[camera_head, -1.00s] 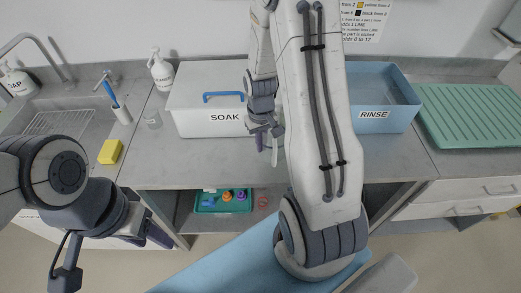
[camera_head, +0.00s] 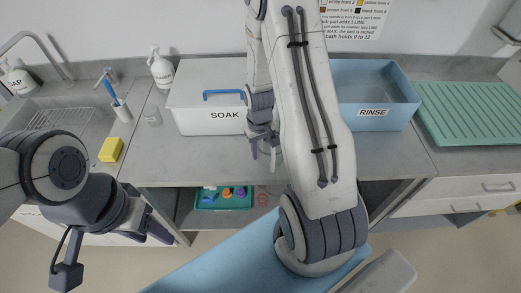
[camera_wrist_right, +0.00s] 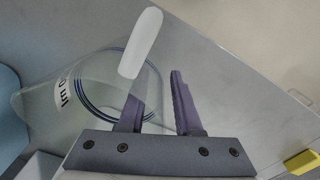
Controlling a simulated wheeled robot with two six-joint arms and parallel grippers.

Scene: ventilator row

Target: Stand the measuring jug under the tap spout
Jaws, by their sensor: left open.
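The measuring jug (camera_wrist_right: 45,108) is clear, with a white handle (camera_wrist_right: 140,44) and dark lettering, in the right wrist view; in the head view my right arm hides it. My right gripper (camera_wrist_right: 160,88) is open. Its fingers are beside the jug's handle side, one overlapping the clear wall in the picture; I cannot tell whether they touch. In the head view the right gripper (camera_head: 264,152) hangs at the counter's front, by the SOAK box. The tap (camera_head: 42,42) arches over the sink at far left. My left gripper (camera_head: 150,232) is open and empty, low in front of the counter.
The white SOAK box (camera_head: 190,118) and blue RINSE bin (camera_head: 390,122) stand on the counter. A soap bottle (camera_head: 161,70), small glass (camera_head: 152,118), brush in a cup (camera_head: 120,108) and yellow sponge (camera_head: 110,150) are near the sink (camera_head: 75,100). A green rack (camera_head: 470,120) is right.

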